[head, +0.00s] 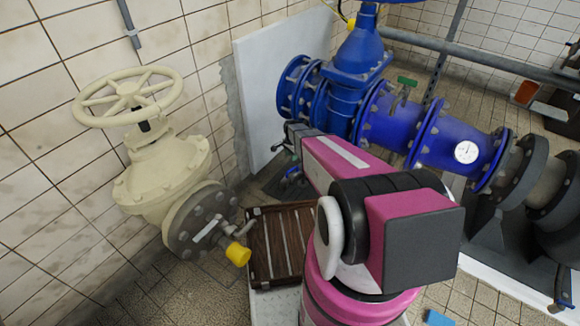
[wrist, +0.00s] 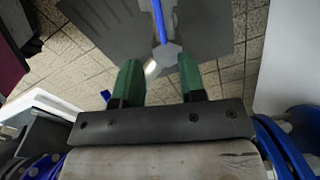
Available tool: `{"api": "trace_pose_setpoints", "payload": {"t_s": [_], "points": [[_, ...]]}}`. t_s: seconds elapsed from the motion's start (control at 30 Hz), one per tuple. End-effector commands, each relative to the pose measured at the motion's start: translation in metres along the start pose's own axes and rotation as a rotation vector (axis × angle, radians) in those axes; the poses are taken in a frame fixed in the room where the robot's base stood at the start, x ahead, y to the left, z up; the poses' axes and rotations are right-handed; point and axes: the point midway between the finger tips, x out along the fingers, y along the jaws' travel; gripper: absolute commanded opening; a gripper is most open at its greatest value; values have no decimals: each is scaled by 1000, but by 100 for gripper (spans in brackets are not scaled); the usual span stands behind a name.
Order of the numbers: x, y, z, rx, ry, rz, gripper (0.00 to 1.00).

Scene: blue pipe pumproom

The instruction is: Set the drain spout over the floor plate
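In the wrist view, my gripper (wrist: 160,72) has its two green fingertips apart, with a clear gap. Just beyond the gap is a pale metal fitting (wrist: 166,54) with a blue lever (wrist: 159,20); a short bright tube leans down-left from it, possibly the drain spout. I cannot tell whether it touches the fingers. Behind it is a flat grey plate (wrist: 211,38), possibly the floor plate. In the head view, my pink arm covers most of the gripper area. A yellow-ended outlet (head: 238,254) sticks out from the cream valve's grey flange.
The cream valve (head: 166,176) with its handwheel stands by the left wall. A brown slatted crate (head: 263,250) is on the floor left of my arm. A blue pipe (head: 378,113) with flanges runs behind my arm. Tiled floor (head: 178,290) shows at lower left.

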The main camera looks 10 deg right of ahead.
Motion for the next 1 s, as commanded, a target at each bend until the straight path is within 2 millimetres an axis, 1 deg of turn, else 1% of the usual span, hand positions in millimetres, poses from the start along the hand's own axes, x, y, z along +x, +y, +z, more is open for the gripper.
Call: {"api": "trace_pose_setpoints", "payload": {"t_s": [0.3,0.5,0.7,1.0], "points": [[56,-1,-1,-3,0,0,37],[83,-1,0,-3,0,-1,37],[95,0,0,-4,1,-2,37],[96,0,0,-4,1,-2,37]]}}
